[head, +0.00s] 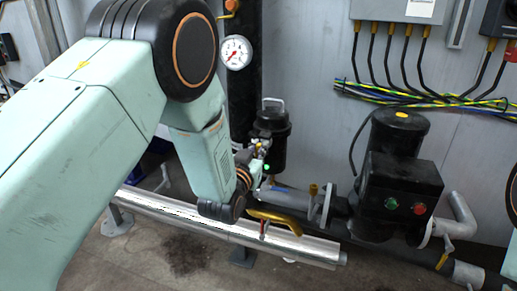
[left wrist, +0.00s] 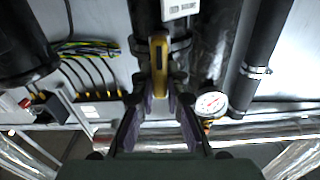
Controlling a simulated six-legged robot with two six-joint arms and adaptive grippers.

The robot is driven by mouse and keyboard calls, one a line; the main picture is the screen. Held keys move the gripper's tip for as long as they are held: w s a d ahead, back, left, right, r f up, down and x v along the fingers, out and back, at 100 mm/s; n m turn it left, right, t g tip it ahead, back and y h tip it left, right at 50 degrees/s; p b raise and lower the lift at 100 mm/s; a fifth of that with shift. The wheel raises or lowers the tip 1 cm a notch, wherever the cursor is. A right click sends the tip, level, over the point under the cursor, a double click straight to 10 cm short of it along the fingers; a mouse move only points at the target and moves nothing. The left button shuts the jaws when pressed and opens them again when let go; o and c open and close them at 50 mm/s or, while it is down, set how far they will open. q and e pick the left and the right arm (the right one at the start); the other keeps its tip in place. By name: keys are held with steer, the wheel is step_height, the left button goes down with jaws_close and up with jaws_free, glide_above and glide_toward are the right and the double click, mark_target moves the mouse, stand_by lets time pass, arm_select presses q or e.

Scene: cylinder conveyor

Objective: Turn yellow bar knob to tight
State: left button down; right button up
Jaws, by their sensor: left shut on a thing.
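The yellow bar knob (left wrist: 159,62) stands upright in the left wrist view, with its near end between my left gripper's fingertips. My left gripper (left wrist: 160,95) is shut on it, one finger on each side. In the head view my left gripper (head: 262,158) is small and dark, in front of the pipework beside a black canister. I cannot make out the knob in its fingers there. My right gripper is not in view.
A curved yellow lever (head: 275,220) sits above the silver pipe (head: 225,233). A black canister (head: 274,135), a round gauge (head: 235,52) and a black motor unit (head: 400,185) with green and red buttons stand close by. Cables (head: 425,93) run along the wall.

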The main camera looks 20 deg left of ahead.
arm_select(q)
steer(key=shift+m, duration=0.3)
steer(key=m, duration=0.3)
steer(key=shift+d+f+m, duration=0.1)
steer(key=shift+d+m, duration=0.15)
steer(key=shift+m, duration=0.05)
step_height(320, 180, down, 3)
steer(key=m+b, duration=0.3)
steer(key=m, duration=2.3)
steer(key=shift+a+m+b, duration=0.2)
steer(key=shift+m+b, duration=0.1)
steer(key=shift+m, duration=1.7)
steer(key=c, duration=1.4)
jaws_free()
